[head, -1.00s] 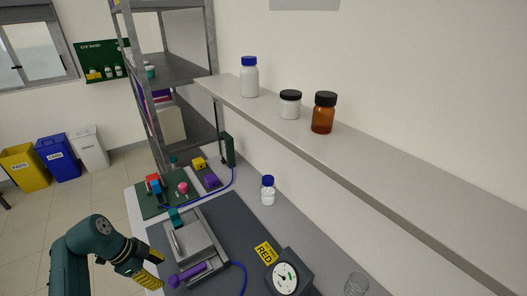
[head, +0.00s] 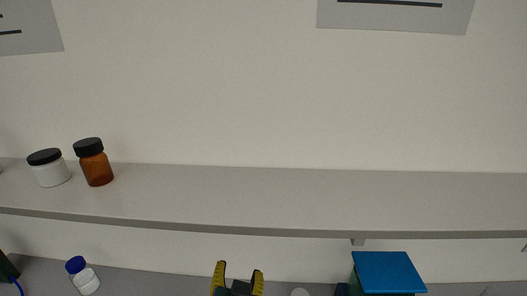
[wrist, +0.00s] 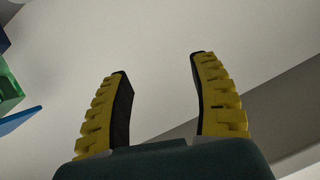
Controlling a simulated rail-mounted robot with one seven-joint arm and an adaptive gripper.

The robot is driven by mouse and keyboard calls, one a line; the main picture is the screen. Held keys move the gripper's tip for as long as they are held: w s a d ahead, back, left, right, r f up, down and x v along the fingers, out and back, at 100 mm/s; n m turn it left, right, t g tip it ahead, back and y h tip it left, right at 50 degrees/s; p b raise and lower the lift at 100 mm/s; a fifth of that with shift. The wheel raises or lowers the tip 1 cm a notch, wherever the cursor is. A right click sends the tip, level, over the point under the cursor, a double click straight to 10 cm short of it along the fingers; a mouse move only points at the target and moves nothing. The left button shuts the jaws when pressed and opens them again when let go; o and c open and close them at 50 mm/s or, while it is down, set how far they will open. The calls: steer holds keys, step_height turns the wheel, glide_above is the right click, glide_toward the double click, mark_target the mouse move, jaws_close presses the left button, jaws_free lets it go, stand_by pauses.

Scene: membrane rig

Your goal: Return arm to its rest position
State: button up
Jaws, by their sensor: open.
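My gripper (head: 238,274) shows at the bottom edge of the head view, its two yellow ribbed fingers pointing up and spread apart. In the wrist view my gripper (wrist: 160,95) is open, with nothing between the fingers. The rest of my arm is out of the head view.
A grey shelf (head: 300,200) runs across the wall above my gripper. It bears a black-capped white jar (head: 49,172) and an amber bottle (head: 97,168). Below are a blue-capped bottle (head: 85,278) at left and a blue-topped box (head: 388,272) at right.

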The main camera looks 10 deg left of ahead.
steer(key=s+d+r+t+h, duration=0.25)
steer(key=d+r, duration=0.25)
steer(key=d, duration=0.5)
steer(key=s+d+r+t+h, duration=0.1)
steer(key=d+r+t+h, duration=0.3)
steer(key=d, duration=0.7)
steer(key=s+r+t+y, duration=0.15)
steer(key=s+r, duration=0.25)
steer(key=r, duration=0.4)
steer(key=s+r+t+y, duration=0.1)
steer(key=s+r+t, duration=0.1)
steer(key=s+r, duration=0.35)
step_height(320, 180, up, 21)
steer(key=w+p, duration=0.2)
steer(key=p, duration=1.7)
steer(key=shift+a, duration=0.4)
